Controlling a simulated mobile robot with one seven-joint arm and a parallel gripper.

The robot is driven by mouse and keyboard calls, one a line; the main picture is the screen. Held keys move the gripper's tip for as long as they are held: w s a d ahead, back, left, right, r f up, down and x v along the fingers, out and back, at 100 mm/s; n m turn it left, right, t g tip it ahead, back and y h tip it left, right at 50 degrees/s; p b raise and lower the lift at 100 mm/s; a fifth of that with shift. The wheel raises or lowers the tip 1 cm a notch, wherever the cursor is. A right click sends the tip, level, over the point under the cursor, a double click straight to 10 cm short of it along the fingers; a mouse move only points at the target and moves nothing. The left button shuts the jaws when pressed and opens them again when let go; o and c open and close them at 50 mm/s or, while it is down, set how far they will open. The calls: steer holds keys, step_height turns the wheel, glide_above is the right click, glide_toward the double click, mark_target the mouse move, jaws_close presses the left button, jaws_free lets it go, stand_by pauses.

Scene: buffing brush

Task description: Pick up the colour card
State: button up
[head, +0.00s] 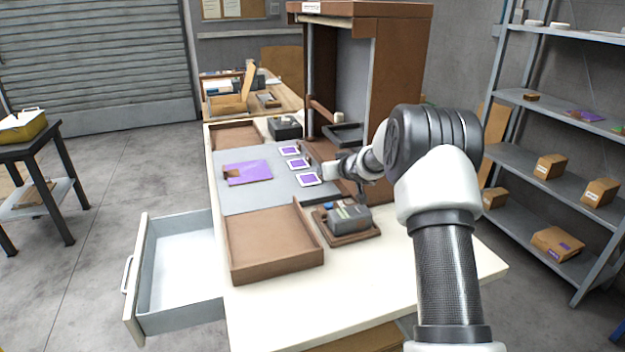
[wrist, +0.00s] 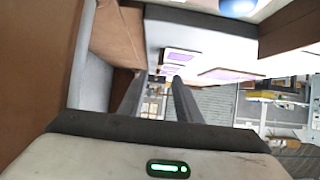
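Three small white-edged cards with purple faces lie in a row on a grey mat (head: 235,202) in the head view: a far card (head: 289,150), a middle card (head: 298,163) and a near card (head: 308,179). I cannot tell which of them is the colour card. A larger purple sheet (head: 248,173) with a brown patch lies to their left. My gripper (head: 328,171) is just right of the near card, and its fingers are hard to make out there. In the wrist view my gripper (wrist: 158,78) has its two dark fingers apart, with nothing visibly held between them. Purple-faced pieces show beyond the fingertips.
A tall brown cabinet (head: 400,75) stands behind my arm. A brown tray (head: 270,243) and a grey device on a brown base (head: 347,220) stand nearer on the bench. An open drawer (head: 180,262) juts out left. Shelves (head: 520,165) stand at right.

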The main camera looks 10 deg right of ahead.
mark_target(309, 178)
steer(key=shift+p+x, duration=0.95)
steer(key=shift+x, duration=2.95)
steer(key=shift+r, duration=0.1)
jaws_close()
